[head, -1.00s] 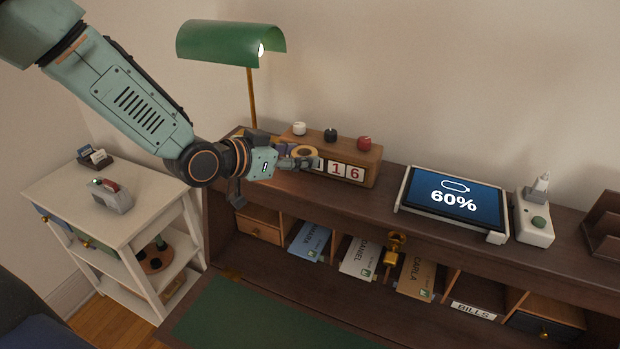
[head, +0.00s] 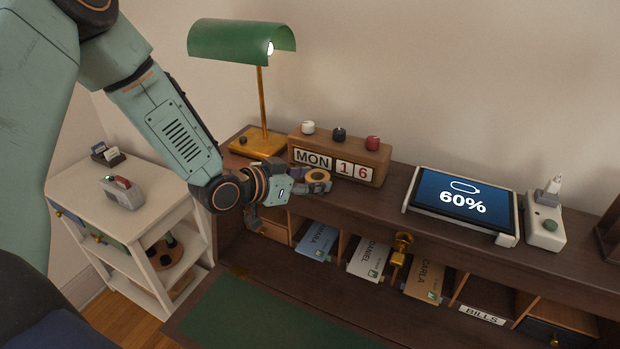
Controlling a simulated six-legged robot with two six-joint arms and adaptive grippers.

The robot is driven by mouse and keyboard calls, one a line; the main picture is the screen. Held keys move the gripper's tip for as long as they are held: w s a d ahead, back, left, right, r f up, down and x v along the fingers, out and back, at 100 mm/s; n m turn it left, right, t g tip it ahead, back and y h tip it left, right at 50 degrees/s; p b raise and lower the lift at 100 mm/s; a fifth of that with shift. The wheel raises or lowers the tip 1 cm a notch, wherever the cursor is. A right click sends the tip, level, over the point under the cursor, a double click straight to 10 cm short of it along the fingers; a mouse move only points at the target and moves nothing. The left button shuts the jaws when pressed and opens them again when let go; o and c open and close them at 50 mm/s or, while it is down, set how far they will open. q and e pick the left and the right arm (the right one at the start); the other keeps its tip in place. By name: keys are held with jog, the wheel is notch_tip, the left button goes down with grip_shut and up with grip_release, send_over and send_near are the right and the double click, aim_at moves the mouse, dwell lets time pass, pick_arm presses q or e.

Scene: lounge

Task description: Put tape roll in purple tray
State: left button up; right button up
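The tape roll (head: 318,175), a tan ring with a dark centre, is held in my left gripper (head: 316,185). The fingers appear closed on it, though they are small and partly hidden in the head view. The gripper and roll are in front of the wooden block calendar, by the front edge of the desk's upper shelf. I cannot tell the exact gap to the shelf. No purple tray shows in this view. My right gripper is not in view.
The calendar (head: 372,154) and green lamp (head: 243,42) stand behind the gripper. A tablet (head: 462,196) and a white device (head: 545,226) are to the right. Cubbyholes with envelopes (head: 370,258) lie below. A white side cart (head: 148,205) is at left.

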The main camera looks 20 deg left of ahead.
pick_arm(q)
jog(key=o, duration=0.5)
jog(key=shift+a+f, duration=0.1)
jog(key=shift+a, duration=0.2)
jog(key=shift+c, duration=0.2)
jog(key=shift+d+r, duration=0.2)
jog(key=shift+d, duration=0.05)
jog(key=shift+r, duration=0.1)
jog(key=shift+a, duration=0.1)
